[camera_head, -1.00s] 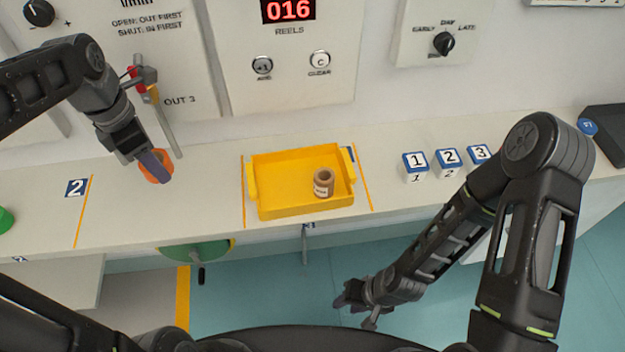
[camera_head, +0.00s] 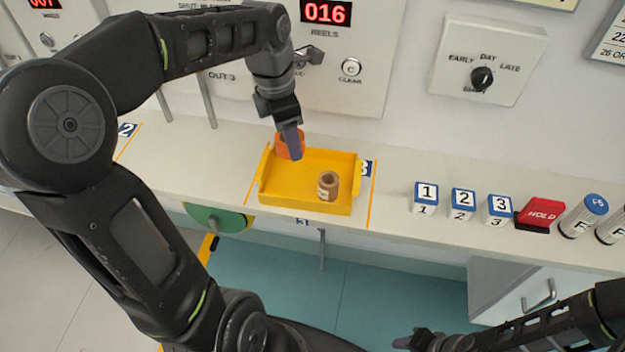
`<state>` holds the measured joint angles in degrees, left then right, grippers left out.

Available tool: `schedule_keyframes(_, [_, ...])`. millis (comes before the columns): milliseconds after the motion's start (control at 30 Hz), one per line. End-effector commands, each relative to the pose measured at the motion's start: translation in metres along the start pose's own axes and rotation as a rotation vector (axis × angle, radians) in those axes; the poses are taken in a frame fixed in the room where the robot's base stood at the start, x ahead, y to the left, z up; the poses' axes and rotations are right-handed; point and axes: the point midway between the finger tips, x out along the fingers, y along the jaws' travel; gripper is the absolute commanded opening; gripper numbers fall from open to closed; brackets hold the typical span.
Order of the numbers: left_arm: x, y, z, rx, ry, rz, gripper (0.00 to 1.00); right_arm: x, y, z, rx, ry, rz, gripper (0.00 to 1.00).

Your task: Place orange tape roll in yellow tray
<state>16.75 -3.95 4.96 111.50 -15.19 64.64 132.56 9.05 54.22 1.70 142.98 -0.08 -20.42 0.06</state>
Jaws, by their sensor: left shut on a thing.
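The orange tape roll (camera_head: 283,148) is held by my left gripper (camera_head: 291,145), which is shut on it. Roll and gripper are at the back left part of the yellow tray (camera_head: 300,200), over or at its back edge; I cannot tell whether the roll touches the tray. The tray stands on the counter between two orange lines. A brown roll (camera_head: 328,185) with a pale label stands upright in the tray's front right part. My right gripper (camera_head: 425,340) is low at the bottom edge, apart from the counter, and its jaws are unclear.
Blocks numbered 1 (camera_head: 426,196), 2 (camera_head: 462,203) and 3 (camera_head: 498,209) stand right of the tray. Beyond them are a red HOLD block (camera_head: 541,213) and blue-capped cylinders (camera_head: 583,215). A panel with buttons (camera_head: 350,67) is behind the tray. The counter between tray and block 1 is clear.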

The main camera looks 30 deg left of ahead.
Motion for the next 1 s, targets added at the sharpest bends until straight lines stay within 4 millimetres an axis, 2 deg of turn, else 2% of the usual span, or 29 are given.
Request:
schedule_keyframes(133, [0.014, -0.001, -0.002, 0.000, 0.003, -0.003, 0.12, 0.000, 0.000, 0.000, 0.001, 0.000, 0.000, 0.34])
schedule_keyframes(400, [0.058, -0.001, -0.007, 0.000, 0.002, -0.003, 0.12, -0.002, 0.000, 0.000, 0.001, 0.000, 0.000, 0.34])
schedule_keyframes(767, [0.063, 0.000, -0.008, 0.001, 0.001, -0.001, 0.12, -0.001, 0.000, 0.000, 0.001, 0.000, 0.000, 0.34])
schedule_keyframes(1000, [0.092, -0.001, -0.012, 0.001, 0.003, -0.004, 0.12, -0.003, -0.001, 0.000, 0.001, 0.000, 0.000, 0.34])
